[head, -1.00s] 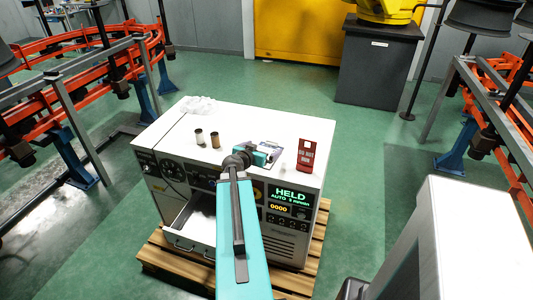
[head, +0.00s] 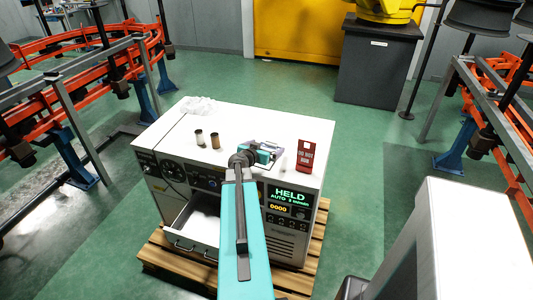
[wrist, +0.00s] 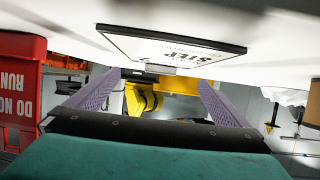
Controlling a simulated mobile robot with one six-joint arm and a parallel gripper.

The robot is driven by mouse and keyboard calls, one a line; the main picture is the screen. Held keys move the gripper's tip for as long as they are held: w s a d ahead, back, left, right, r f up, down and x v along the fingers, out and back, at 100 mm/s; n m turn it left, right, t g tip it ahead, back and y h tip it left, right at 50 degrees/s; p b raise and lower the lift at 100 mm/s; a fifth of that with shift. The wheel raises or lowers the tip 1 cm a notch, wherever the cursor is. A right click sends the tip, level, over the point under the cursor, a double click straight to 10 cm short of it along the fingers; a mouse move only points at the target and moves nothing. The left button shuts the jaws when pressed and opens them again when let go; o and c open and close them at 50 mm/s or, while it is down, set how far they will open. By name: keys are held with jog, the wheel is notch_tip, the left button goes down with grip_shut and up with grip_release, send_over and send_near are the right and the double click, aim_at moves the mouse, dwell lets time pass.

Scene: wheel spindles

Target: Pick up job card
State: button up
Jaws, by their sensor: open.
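In the head view my gripper (head: 270,150) is low over the cabinet top and the arm hides much of that spot; I cannot tell whether the fingers touch the card.
A red "DO NOT RUN" sign (head: 306,154) stands close on the right; it also shows in the wrist view (wrist: 22,88). Two small brownish cylinders (head: 207,139) and a clear crumpled bag (head: 197,105) are on the cabinet top (head: 265,118). A drawer (head: 196,228) is open in front.

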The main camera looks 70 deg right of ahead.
aim_at(270, 144)
jog(key=shift+p+x, duration=0.95)
jog(key=shift+x, duration=0.6)
jog(key=shift+p+x, duration=0.3)
jog(key=shift+x, duration=0.6)
jog(key=shift+w, duration=0.1)
jog(key=c, duration=0.9)
jog(key=shift+r, duration=0.1)
